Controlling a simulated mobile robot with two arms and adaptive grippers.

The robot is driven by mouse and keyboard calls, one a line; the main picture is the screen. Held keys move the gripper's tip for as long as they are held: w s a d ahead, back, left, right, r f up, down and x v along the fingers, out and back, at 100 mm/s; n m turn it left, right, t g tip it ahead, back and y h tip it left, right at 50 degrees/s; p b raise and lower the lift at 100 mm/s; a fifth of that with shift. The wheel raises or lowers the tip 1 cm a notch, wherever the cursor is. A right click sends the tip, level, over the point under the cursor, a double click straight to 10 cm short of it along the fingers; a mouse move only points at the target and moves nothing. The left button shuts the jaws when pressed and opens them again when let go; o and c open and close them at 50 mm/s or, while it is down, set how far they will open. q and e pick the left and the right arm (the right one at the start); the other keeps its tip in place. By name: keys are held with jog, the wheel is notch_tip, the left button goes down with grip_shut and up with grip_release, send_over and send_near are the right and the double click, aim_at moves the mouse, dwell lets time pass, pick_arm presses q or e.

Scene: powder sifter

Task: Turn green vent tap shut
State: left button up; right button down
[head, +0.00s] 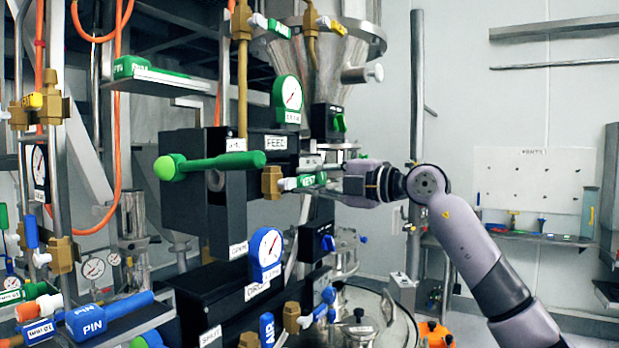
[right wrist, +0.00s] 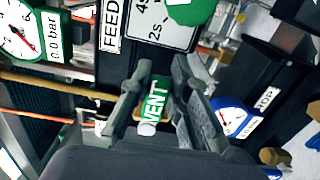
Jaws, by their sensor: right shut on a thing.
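The green vent tap (head: 308,180) has a green handle with a white VENT label and a pale end. It points sideways from a brass valve body (head: 270,183) below the FEED box. My right gripper (head: 328,176) reaches in from the right and is shut on the handle. In the right wrist view the handle (right wrist: 157,103) sits between the two fingers of my right gripper (right wrist: 160,85), its VENT label facing the camera. My left gripper is not in view.
A green-rimmed gauge (head: 288,95) is above the tap and a blue-rimmed gauge (head: 266,250) below. A green-knobbed lever (head: 210,165) sticks out at left. A black box with a green knob (head: 330,122) is close above my gripper. The right wall side is open.

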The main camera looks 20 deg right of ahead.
jog(key=shift+f, duration=0.15)
dwell(0.4)
jog(key=c, duration=1.5)
grip_release()
jog(key=shift+d, duration=0.1)
jog(key=v, duration=1.2)
jog(key=shift+f, duration=0.1)
